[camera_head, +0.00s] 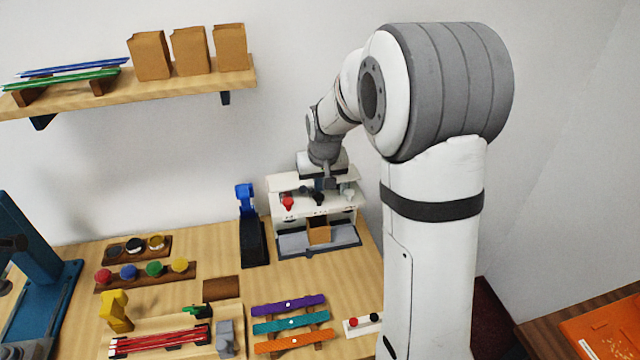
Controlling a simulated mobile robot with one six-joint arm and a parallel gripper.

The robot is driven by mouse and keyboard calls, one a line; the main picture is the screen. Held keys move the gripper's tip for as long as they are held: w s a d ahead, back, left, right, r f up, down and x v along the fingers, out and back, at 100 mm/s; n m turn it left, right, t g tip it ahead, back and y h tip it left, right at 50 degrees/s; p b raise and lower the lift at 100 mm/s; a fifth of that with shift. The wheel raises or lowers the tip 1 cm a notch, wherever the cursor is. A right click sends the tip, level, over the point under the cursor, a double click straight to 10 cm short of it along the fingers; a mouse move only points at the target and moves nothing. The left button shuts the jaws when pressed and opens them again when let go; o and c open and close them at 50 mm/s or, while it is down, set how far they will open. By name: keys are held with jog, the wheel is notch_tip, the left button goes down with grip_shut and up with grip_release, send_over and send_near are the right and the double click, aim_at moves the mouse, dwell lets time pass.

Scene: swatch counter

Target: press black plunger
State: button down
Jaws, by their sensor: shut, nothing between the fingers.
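A white machine (282,186) stands against the wall with a row of plungers on its front ledge. The black plunger (319,200) is in the middle, the red plunger (288,204) to its left and a whitish plunger (349,196) to its right. My gripper (330,184) is shut and empty, pointing down at the machine, just behind and slightly right of the black plunger in the picture. I cannot tell whether it touches anything. My arm hides part of the machine's top.
A brown box (319,231) sits in the machine's lower opening on a grey tray (290,243). A blue-and-black stand (248,225) is close on the left. A small white block (361,326) with red and black knobs lies in front. A shelf (170,92) hangs upper left.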

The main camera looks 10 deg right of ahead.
aim_at(321, 200)
jog(key=shift+f, duration=0.85)
notch_tip(321, 200, down, 2)
jog(key=shift+f+b, duration=0.1)
jog(key=shift+b, duration=0.95)
jog(key=shift+s+f, duration=0.35)
jog(key=shift+s, duration=0.1)
jog(key=r, duration=0.2)
jog(key=r+p, duration=0.1)
jog(key=r, duration=0.1)
jog(key=r+p, duration=0.1)
jog(key=shift+w+r, duration=0.4)
jog(key=b+v, duration=0.2)
jog(key=v, duration=0.7)
jog(key=shift+s+r, duration=0.2)
jog(key=shift+r, duration=0.1)
